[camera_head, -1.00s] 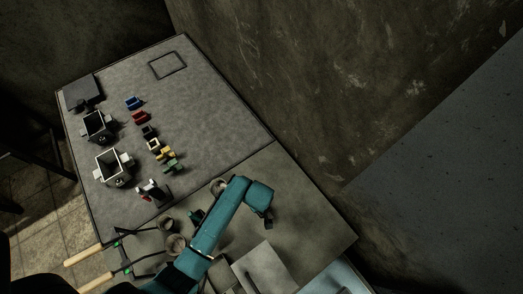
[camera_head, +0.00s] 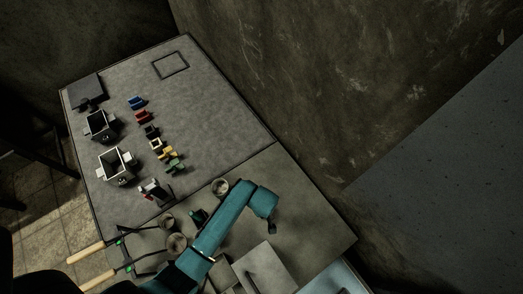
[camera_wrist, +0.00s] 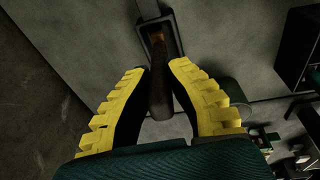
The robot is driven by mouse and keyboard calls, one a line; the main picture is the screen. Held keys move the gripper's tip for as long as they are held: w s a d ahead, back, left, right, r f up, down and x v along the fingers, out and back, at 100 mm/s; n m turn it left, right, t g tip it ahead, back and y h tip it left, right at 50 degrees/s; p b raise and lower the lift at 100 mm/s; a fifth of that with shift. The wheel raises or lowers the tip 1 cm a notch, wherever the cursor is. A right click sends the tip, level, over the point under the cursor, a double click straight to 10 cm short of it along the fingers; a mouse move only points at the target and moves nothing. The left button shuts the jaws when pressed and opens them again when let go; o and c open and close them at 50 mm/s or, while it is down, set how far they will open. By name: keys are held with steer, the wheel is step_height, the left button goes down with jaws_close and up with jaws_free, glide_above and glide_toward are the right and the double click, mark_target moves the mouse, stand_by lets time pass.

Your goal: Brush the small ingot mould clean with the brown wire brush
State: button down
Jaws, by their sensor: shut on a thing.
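In the wrist view, the yellow fingers of my gripper (camera_wrist: 158,100) are shut on the brown wire brush (camera_wrist: 160,88), which points away from me between them. Its far end reaches the small ingot mould (camera_wrist: 178,30), a dark narrow tray with a raised rim and a bar at its far end. An orange-brown patch shows inside the mould. I cannot tell whether the bristles touch its floor. In the head view, my gripper is mostly hidden by the end of my teal arm, and I cannot make out the brush or the mould.
A grey slab (camera_head: 275,268) lies at the front. Wooden-handled tools (camera_head: 85,253) stick out at left. Two box flasks (camera_head: 117,164) and (camera_head: 100,123) and coloured blocks (camera_head: 143,117) stand farther back. The far right mat is clear.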

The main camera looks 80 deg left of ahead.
steer(key=shift+s+a+r, duration=0.1)
steer(key=shift+s+a, duration=0.2)
steer(key=shift+a, duration=0.25)
steer(key=shift+s+a, duration=0.3)
steer(key=shift+a, duration=0.25)
steer(key=shift+d, duration=0.1)
steer(key=shift+w+d+p, duration=0.25)
steer(key=shift+w+d, duration=0.05)
steer(key=shift+d, duration=0.2)
steer(key=shift+w+d+p, duration=0.2)
steer(key=shift+w+d, duration=0.1)
steer(key=shift+d, duration=0.2)
steer(key=shift+s+a, duration=0.1)
